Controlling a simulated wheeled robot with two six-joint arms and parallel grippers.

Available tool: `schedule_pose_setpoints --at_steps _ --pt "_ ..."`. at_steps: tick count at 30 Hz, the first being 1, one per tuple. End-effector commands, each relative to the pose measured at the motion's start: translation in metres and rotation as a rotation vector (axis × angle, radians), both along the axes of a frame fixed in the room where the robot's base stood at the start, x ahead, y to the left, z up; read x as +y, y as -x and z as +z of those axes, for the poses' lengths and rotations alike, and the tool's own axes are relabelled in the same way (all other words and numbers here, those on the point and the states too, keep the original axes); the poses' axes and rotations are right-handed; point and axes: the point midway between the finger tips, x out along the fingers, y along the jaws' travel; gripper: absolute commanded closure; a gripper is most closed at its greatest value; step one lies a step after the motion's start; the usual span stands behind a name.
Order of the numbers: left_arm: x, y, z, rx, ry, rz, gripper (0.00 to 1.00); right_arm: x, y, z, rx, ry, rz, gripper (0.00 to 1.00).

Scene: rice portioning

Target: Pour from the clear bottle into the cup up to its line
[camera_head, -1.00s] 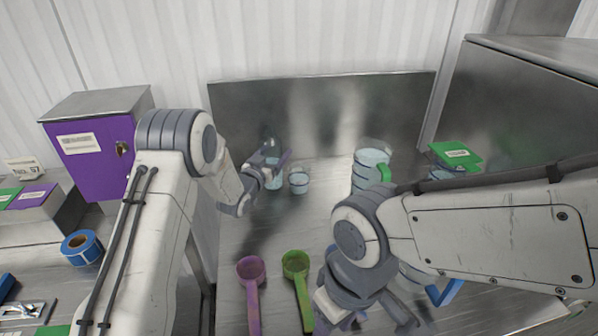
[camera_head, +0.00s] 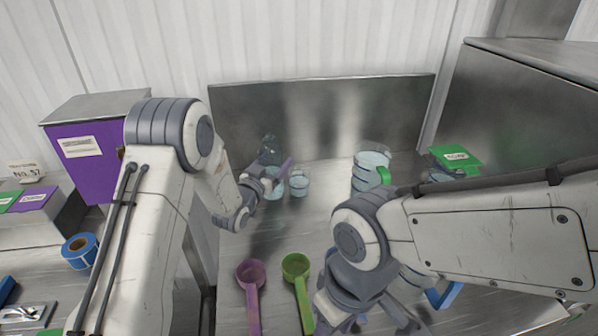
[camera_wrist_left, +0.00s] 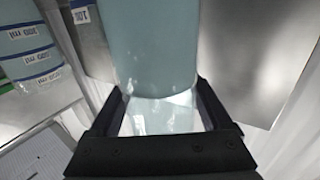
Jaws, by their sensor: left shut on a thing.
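The clear bottle (camera_head: 269,157) stands roughly upright near the back panel, with pale blue liquid inside. My left gripper (camera_head: 272,180) is shut around its lower body. In the left wrist view the bottle (camera_wrist_left: 152,50) fills the space between the black fingers (camera_wrist_left: 165,108). The small clear cup (camera_head: 299,184) stands just right of the bottle, and they look very close; whether they touch I cannot tell. My right gripper (camera_head: 372,318) hangs low at the front, partly cut off by the lower edge, and its opening is unclear.
A clear jug with a green handle (camera_head: 371,172) stands right of the cup. A purple scoop (camera_head: 251,272) and a green scoop (camera_head: 296,266) lie at the front. A green-lidded container (camera_head: 455,158) is at the right, and a blue handle (camera_head: 443,297) shows below my right arm.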

Motion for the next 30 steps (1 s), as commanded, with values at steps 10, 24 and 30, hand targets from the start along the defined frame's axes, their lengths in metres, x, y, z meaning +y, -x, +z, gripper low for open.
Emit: schedule_pose_setpoints --at_steps 10,24,30 --pt "-0.004 0.034 0.010 -0.002 0.001 -0.002 1.00 0.000 0.000 -0.001 0.000 0.000 0.000 0.50" --pt "-0.007 0.071 0.019 -0.002 0.001 -0.001 1.00 0.000 0.000 -0.003 0.000 0.000 0.000 0.50" --pt "-0.007 0.072 0.019 -0.003 0.001 0.000 1.00 0.000 0.000 -0.003 0.000 0.000 0.000 0.50"
